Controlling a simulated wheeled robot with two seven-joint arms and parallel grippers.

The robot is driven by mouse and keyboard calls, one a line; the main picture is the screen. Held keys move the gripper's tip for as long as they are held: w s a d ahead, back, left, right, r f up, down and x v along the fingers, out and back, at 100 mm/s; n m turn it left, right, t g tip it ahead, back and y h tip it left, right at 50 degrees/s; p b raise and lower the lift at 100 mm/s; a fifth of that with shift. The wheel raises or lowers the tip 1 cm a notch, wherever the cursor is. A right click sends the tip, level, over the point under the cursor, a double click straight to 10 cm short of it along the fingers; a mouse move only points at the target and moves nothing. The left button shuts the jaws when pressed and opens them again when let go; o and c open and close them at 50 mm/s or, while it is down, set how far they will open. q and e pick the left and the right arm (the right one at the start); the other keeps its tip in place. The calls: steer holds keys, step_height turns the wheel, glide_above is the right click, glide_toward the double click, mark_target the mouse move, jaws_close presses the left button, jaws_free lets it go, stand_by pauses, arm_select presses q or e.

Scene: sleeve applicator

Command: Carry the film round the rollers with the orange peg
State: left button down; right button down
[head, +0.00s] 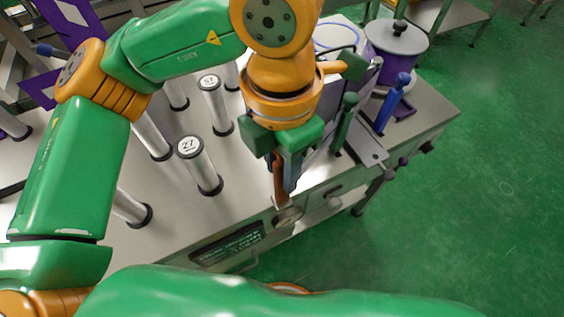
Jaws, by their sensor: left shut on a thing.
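My left gripper (285,188) points down over the front edge of the steel table and is shut on a narrow orange-brown peg (278,180). The peg's lower end is close to a round metal part (288,216) at the table's front; I cannot tell whether they touch. Upright silver rollers with black bases stand to the left: one marked 27 (203,172), one with another number (216,110), and several more, such as one at the front left (130,208). I cannot make out the film. My right gripper is not in view.
The steel table (185,238) has a dark display panel (228,245) on its front. Right of the gripper stand a green post (344,122), a blue post (392,103) and a purple lidded pot (395,50). Green floor (470,210) is open at right.

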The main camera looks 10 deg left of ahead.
arm_select(q)
steer(key=shift+w+a+f+b, duration=0.35)
steer(key=shift+w+a+b, duration=0.1)
steer(key=shift+w, duration=0.2)
steer(key=w+a+p, duration=0.4)
steer(key=w+p, duration=0.2)
steer(key=w, duration=0.3)
steer(key=w+a+p, duration=0.5)
steer(key=w+p, duration=0.1)
steer(key=w, duration=0.3)
steer(key=shift+w+a, duration=0.2)
steer(key=shift+w, duration=0.05)
steer(key=shift+f, duration=0.1)
